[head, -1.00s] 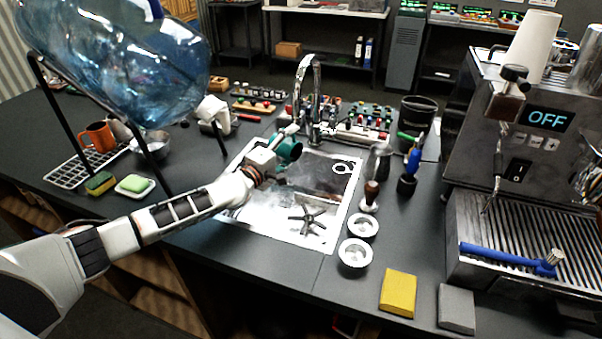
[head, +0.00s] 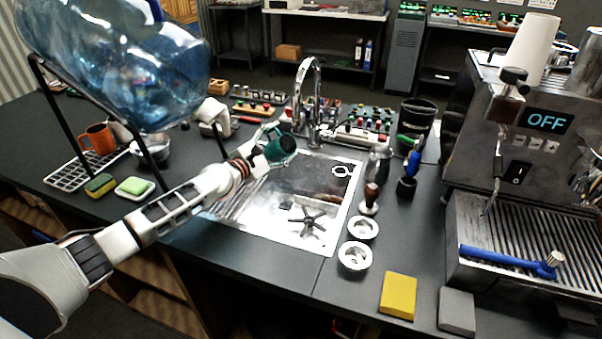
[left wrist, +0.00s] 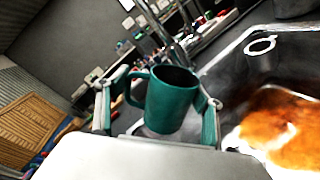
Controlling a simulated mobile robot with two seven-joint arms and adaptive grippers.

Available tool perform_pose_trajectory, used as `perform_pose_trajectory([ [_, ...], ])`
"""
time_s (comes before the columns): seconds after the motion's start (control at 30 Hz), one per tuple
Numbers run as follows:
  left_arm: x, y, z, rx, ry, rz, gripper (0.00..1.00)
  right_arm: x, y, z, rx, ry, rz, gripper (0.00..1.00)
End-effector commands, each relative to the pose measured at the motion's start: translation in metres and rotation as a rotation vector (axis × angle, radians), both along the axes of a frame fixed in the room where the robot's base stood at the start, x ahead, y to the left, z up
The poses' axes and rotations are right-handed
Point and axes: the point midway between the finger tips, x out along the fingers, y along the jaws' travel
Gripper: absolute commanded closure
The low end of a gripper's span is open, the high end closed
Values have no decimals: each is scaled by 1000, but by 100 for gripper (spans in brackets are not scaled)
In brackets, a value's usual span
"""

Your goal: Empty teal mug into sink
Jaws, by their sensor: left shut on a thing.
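The teal mug (head: 275,152) is held above the back left part of the sink (head: 262,205), tilted, with its dark mouth toward the right. It also shows in the left wrist view (left wrist: 172,104), its handle to the left and its inside dark; I cannot tell whether it holds liquid. My left gripper (head: 276,146) is shut on the mug, with one finger on each side in the left wrist view (left wrist: 158,112). The sink basin shows at right in that view (left wrist: 240,75), with an orange-brown patch on its floor. My right gripper is out of view.
The tall faucet (head: 316,100) stands right behind the mug. A black star-shaped piece (head: 307,221) lies in the sink. A large blue bottle (head: 115,55) on a rack stands at left. The espresso machine (head: 530,165) is at right.

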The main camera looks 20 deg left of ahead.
Motion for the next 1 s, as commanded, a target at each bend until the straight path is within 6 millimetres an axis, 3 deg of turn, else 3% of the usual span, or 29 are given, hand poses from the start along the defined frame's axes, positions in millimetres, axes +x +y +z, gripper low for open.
perform_pose_trajectory([
  [0.03,-1,0,-10,-51,22,-1,60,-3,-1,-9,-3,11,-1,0],
  [0.17,2,7,2,-178,61,-2,60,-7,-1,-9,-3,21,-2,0],
  [0.27,6,18,-8,-281,97,0,60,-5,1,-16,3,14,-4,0],
  [0.47,13,38,1,-483,165,-1,60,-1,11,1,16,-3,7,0],
  [0.6,17,49,-12,-618,211,-1,60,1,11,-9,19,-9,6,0],
  [0.77,20,58,-7,-729,248,-4,60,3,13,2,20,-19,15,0],
  [1.0,22,63,-5,-801,272,-4,60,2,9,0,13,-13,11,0],
])
